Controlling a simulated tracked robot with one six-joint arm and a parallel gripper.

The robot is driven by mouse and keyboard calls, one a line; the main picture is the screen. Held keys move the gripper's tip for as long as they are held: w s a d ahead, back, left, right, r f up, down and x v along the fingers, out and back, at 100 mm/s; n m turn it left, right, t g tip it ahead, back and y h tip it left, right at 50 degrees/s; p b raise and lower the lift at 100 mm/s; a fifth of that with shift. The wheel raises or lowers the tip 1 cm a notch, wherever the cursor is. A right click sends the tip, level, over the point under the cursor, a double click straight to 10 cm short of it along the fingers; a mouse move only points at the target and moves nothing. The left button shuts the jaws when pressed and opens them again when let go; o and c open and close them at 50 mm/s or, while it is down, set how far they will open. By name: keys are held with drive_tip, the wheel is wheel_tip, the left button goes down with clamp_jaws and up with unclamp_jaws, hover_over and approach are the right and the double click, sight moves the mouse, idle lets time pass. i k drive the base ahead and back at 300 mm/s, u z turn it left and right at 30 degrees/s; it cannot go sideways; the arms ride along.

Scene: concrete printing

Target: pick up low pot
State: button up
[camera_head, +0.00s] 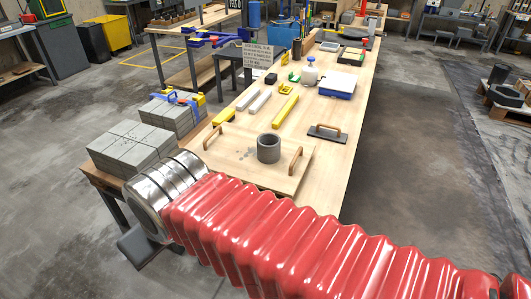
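The low pot (268,148) is a short, dark grey, open-topped cylinder. It stands upright on a pale wooden board (237,166) with wooden handles, at the near end of the long workbench. My arm, in a red ribbed sleeve with metal rings at its left end, crosses the lower part of the view in front of the board. No gripper fingers can be made out, and nothing of mine is seen touching the pot.
Grey slabs (131,148) are stacked left of the board. A black float with a wooden handle (327,133) lies to the right. Yellow and grey bars (285,111), a white bottle (310,73) and a blue-white box (337,85) lie farther back. Open floor (425,160) is at right.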

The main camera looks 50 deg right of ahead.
sight(269, 148)
drive_tip(key=z, duration=0.05)
drive_tip(key=i, duration=1)
drive_tip(key=u, duration=0.05)
